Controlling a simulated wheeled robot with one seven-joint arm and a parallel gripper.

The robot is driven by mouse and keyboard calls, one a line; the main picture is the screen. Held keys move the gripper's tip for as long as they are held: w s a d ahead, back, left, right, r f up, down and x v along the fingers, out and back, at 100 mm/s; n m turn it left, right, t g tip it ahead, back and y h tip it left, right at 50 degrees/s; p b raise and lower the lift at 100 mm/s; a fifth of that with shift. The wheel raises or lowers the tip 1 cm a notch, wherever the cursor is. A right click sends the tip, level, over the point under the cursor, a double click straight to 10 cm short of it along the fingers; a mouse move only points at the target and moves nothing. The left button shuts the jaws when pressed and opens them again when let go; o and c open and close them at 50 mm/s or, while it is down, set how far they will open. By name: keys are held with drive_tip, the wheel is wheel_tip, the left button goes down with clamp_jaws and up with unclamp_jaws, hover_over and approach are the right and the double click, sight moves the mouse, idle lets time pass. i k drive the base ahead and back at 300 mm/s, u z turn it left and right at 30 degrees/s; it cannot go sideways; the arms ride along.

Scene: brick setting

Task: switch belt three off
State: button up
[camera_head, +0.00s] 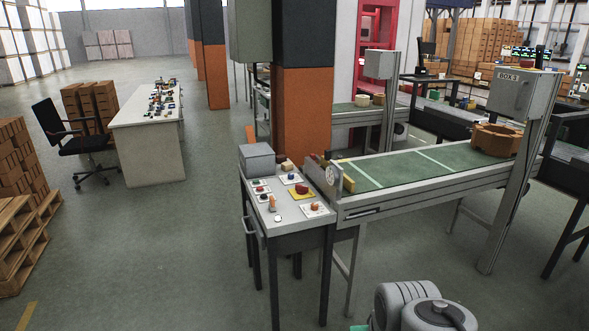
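A grey control table (286,222) stands left of the near end of a green conveyor belt (405,168). Several small controls on coloured plates sit on its top. One is a red knob on a yellow plate (301,190); another is an orange knob on a white plate (314,208). An upright orange piece (272,203) stands near the front left. A round mark (330,175) is on the belt's end plate; its number is too small to read. I cannot tell which control is for belt three or how it is set. My gripper is not in view; only grey arm links show at the bottom.
A large brown ring-shaped part (496,140) lies on the belt's far end. An orange and black pillar (303,110) stands behind the control table. A white desk (148,138), a black chair (75,140) and pallets of bricks (20,235) are on the left. Floor before the table is clear.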

sight(301, 190)
drive_tip(key=u, duration=0.6)
drive_tip(key=i, duration=2.55)
drive_tip(key=z, duration=0.25)
